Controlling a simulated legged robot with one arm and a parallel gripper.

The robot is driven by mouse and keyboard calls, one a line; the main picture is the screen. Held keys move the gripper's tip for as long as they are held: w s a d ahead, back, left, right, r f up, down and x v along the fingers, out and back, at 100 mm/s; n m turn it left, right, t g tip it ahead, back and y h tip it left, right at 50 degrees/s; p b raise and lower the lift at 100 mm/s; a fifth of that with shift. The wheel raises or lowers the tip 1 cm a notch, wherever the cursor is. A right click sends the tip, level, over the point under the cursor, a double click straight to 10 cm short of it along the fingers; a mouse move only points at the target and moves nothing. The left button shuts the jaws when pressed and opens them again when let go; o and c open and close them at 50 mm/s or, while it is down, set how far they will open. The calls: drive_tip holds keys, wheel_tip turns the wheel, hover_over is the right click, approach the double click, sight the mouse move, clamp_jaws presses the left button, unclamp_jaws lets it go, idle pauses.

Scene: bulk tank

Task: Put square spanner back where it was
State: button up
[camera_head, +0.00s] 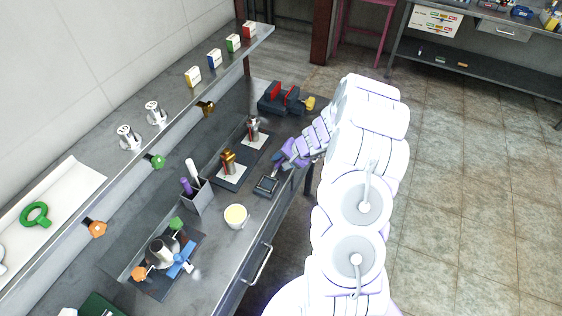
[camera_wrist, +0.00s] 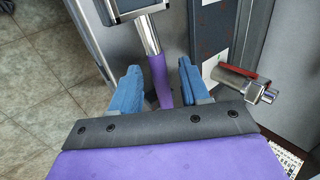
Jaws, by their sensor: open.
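The square spanner (camera_head: 266,185) has a square metal head, a bright shaft and a purple handle. Its head appears to rest on the grey bench top near the front edge. In the wrist view the spanner's handle (camera_wrist: 157,72) runs between the two blue fingers of my gripper (camera_wrist: 158,88), with visible gaps at both sides. The fingers are apart and not closed on it. In the head view my gripper (camera_head: 288,160) is at the bench edge, just beyond the spanner's head. The handle's lower end is hidden by my gripper in the wrist view.
Metal fittings, one brass (camera_head: 228,163) and one steel with a red part (camera_wrist: 243,82), stand on pads close by. A grey holder (camera_head: 197,196), a cream-filled cup (camera_head: 236,216) and a vise (camera_head: 281,101) are on the bench. The tiled floor (camera_head: 450,180) at right is clear.

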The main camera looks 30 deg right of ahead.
drive_tip(key=p+v, duration=0.2)
drive_tip(key=v, duration=0.9)
drive_tip(key=s+a+r+n+g, duration=0.1)
drive_tip(key=s+a+r+n, duration=0.1)
drive_tip(key=s+a+r, duration=0.4)
drive_tip(key=s+a+r+n+g, duration=0.2)
drive_tip(key=a+r, duration=0.1)
drive_tip(key=a, duration=0.4)
drive_tip(key=s+a+r+n+g, duration=0.1)
drive_tip(key=s+a+r+n, duration=0.3)
drive_tip(key=a, duration=0.3)
drive_tip(key=s+r+n+g+h, duration=0.1)
drive_tip(key=s+r+h, duration=0.1)
drive_tip(key=s, duration=0.9)
drive_tip(key=s+r+n+g+h, duration=0.1)
drive_tip(key=s+r, duration=0.3)
drive_tip(key=s, duration=0.7)
drive_tip(key=shift+s+a+r+g+h, duration=0.25)
drive_tip(key=shift+s+a+g+h, duration=0.15)
drive_tip(key=shift+g+h, duration=0.25)
wheel_tip(320, 180, down, 3)
drive_tip(key=b, duration=0.3)
drive_tip(key=shift+r, duration=0.1)
